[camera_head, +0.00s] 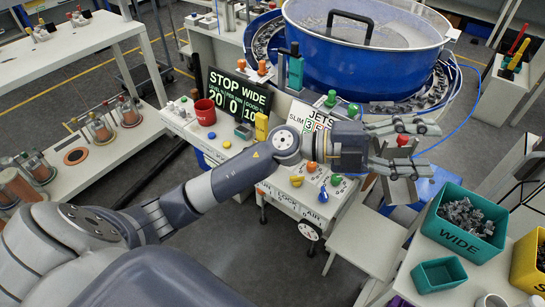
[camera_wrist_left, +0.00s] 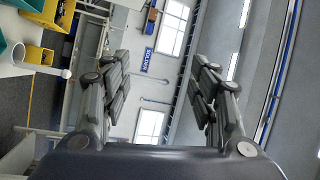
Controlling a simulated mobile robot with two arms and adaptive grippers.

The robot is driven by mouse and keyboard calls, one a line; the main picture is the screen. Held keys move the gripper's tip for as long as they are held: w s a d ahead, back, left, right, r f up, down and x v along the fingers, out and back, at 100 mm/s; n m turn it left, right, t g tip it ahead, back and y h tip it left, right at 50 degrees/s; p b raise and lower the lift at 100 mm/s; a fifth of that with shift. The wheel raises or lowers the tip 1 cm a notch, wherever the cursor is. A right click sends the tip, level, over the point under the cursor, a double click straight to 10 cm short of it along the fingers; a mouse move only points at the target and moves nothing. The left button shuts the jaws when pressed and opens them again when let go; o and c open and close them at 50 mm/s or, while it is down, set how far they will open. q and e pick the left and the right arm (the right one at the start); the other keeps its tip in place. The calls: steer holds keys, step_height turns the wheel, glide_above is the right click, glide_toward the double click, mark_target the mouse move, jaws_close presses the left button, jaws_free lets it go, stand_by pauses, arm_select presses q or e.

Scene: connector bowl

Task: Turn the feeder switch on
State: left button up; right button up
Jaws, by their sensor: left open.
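A white control cabinet (camera_head: 283,200) carries several coloured controls on its sloped front: a yellow knob (camera_head: 297,181), an orange knob (camera_head: 311,167), a blue knob (camera_head: 323,195) and a green knob (camera_head: 336,180). Their labels are too small to read surely, so I cannot tell which one is the feeder switch. My left gripper (camera_head: 424,150) is open and empty, to the right of the knobs and apart from them. Its spread fingers also show in the left wrist view (camera_wrist_left: 160,80), pointing toward windows and a wall. My right gripper is not in view.
A large blue bowl (camera_head: 350,50) stands behind the cabinet. A red mushroom button (camera_head: 403,140) shows by my fingers. A red mug (camera_head: 205,112) stands left.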

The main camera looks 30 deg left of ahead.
arm_select(q)
steer(key=w+a+f+m+g+y, duration=0.2)
steer(key=a+f+m+g+y, duration=0.3)
steer(key=a+f+y, duration=0.6)
steer(key=a+f+n+g+y, duration=0.2)
steer(key=a+n+y, duration=0.5)
steer(key=a, duration=1.4)
steer(key=shift+m+y, duration=0.3)
steer(key=shift+m, duration=0.5)
steer(key=f, duration=0.3)
steer(key=f+p, duration=0.1)
steer(key=f, duration=0.2)
steer(key=f+p, duration=0.1)
steer(key=f, duration=0.2)
steer(key=shift+d+f, duration=0.2)
steer(key=shift+d, duration=0.1)
steer(key=shift+f, duration=0.45)
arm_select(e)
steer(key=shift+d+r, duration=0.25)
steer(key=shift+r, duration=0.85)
arm_select(q)
steer(key=shift+c, duration=0.2)
steer(key=c, duration=1)
